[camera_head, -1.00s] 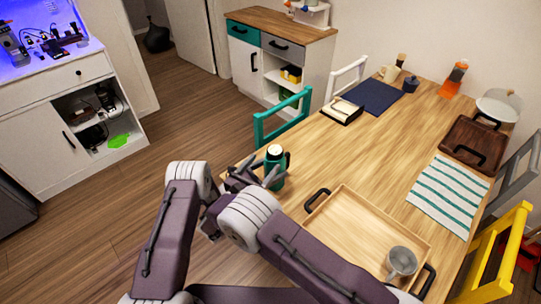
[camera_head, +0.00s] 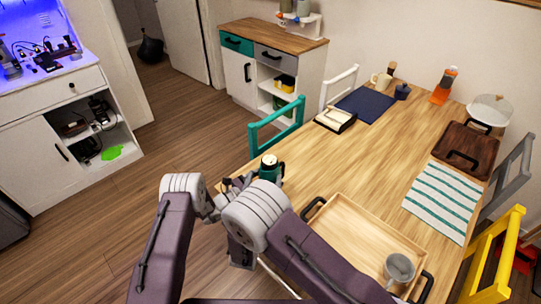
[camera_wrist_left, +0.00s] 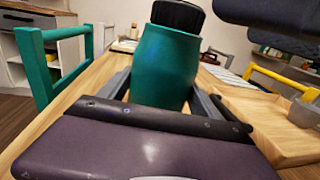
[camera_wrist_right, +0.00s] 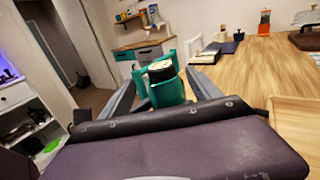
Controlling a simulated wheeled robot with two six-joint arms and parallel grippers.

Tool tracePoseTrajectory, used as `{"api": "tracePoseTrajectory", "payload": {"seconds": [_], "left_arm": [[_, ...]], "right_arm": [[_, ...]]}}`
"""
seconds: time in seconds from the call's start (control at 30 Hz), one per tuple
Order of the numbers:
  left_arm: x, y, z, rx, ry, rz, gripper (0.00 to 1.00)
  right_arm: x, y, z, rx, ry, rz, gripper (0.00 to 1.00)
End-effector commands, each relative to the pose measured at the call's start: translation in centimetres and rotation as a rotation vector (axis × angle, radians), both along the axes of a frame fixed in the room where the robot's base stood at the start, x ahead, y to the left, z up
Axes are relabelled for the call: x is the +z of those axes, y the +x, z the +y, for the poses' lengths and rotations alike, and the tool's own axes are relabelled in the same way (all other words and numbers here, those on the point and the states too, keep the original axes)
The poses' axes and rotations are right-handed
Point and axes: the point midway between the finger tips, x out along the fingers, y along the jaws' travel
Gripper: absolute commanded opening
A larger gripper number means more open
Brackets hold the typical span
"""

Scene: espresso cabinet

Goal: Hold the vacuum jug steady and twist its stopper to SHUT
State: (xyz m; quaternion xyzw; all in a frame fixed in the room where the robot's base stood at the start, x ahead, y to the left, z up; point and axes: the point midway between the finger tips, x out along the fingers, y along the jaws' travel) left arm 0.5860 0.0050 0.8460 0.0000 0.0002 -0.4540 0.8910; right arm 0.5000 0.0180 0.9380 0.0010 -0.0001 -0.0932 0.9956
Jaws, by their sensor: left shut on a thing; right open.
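The vacuum jug (camera_head: 271,171) is teal with a dark handle and stands upright near the left edge of the wooden table. In the left wrist view, my left gripper (camera_wrist_left: 161,88) is shut on the teal body of the jug (camera_wrist_left: 166,62), below the black rim of its stopper (camera_wrist_left: 179,15). In the right wrist view, my right gripper (camera_wrist_right: 163,76) is open and empty, with the jug (camera_wrist_right: 168,93) showing between and beyond its fingers. The stopper (camera_wrist_right: 160,68) has a pale top with a dark edge; its marks are too small to read.
A wooden tray (camera_head: 335,222) with a grey mug (camera_head: 399,269) is on the near table. A teal chair (camera_head: 275,125) stands behind the jug. A striped cloth (camera_head: 442,198), dark tray (camera_head: 466,150) and navy mat (camera_head: 368,103) lie farther off. The middle of the table is clear.

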Motion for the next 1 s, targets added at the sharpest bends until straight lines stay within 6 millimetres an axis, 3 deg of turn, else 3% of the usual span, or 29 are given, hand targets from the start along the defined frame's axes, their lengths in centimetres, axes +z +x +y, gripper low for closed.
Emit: {"api": "tracePoseTrajectory", "payload": {"seconds": [0.17,0.4,0.6,0.77,1.0], "left_arm": [[0.0,0.0,0.0,-0.001,0.001,0.001,0.01],[0.0,0.0,0.0,-0.001,0.0,0.0,0.01],[0.0,0.0,0.0,0.0,0.0,0.0,0.01],[0.0,0.0,0.0,0.0,0.0,0.0,0.01],[0.0,0.0,0.0,0.0,0.0,0.0,0.01]], "right_arm": [[-0.1,1.4,-0.4,-0.005,0.001,0.0,0.72],[-0.1,7.1,-1.5,-0.007,0.001,0.0,0.72],[-0.1,10.7,-2.1,-0.005,0.0,0.0,0.72],[0.0,11.8,-2.3,-0.003,-0.002,-0.001,0.72],[-0.1,11.8,-2.3,-0.002,-0.002,0.0,0.72]]}}
